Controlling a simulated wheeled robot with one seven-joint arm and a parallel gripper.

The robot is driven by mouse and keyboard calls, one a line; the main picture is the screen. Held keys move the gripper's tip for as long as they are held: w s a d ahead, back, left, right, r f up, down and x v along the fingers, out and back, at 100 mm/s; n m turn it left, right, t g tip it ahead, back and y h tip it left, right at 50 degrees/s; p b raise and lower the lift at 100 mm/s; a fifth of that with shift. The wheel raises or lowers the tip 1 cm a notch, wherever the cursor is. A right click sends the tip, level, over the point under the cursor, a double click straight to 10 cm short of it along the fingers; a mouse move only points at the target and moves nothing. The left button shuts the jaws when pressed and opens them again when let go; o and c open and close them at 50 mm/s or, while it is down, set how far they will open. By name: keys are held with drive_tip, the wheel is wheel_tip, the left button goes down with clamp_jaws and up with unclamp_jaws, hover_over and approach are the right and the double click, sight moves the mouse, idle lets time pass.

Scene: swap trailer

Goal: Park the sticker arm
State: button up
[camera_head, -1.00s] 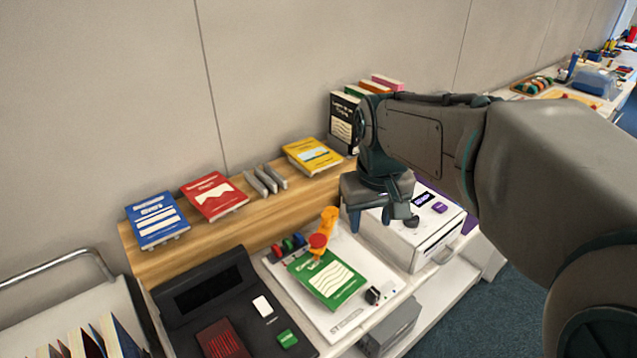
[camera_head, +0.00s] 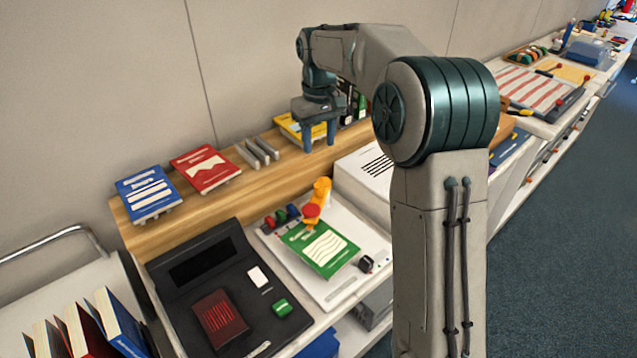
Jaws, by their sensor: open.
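The sticker arm appears to be the small orange arm (camera_head: 322,189) with a round red head (camera_head: 311,211). It stands at the back of a white board (camera_head: 340,292). Its red head is at the upper edge of a green book (camera_head: 322,247) lying on the board; I cannot tell whether they touch. My gripper (camera_head: 319,139) is open and empty, fingers pointing down. It is behind and above the orange arm, in front of the yellow book (camera_head: 287,127), which it partly hides.
A black console (camera_head: 190,310) is at left, a white printer-like box (camera_head: 361,176) at right, partly behind my arm.

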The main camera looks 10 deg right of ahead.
sight(319, 185)
wheel_tip(319, 185, down, 14)
drive_tip(key=shift+r+p, duration=0.2)
drive_tip(key=shift+p, duration=0.2)
clamp_jaws()
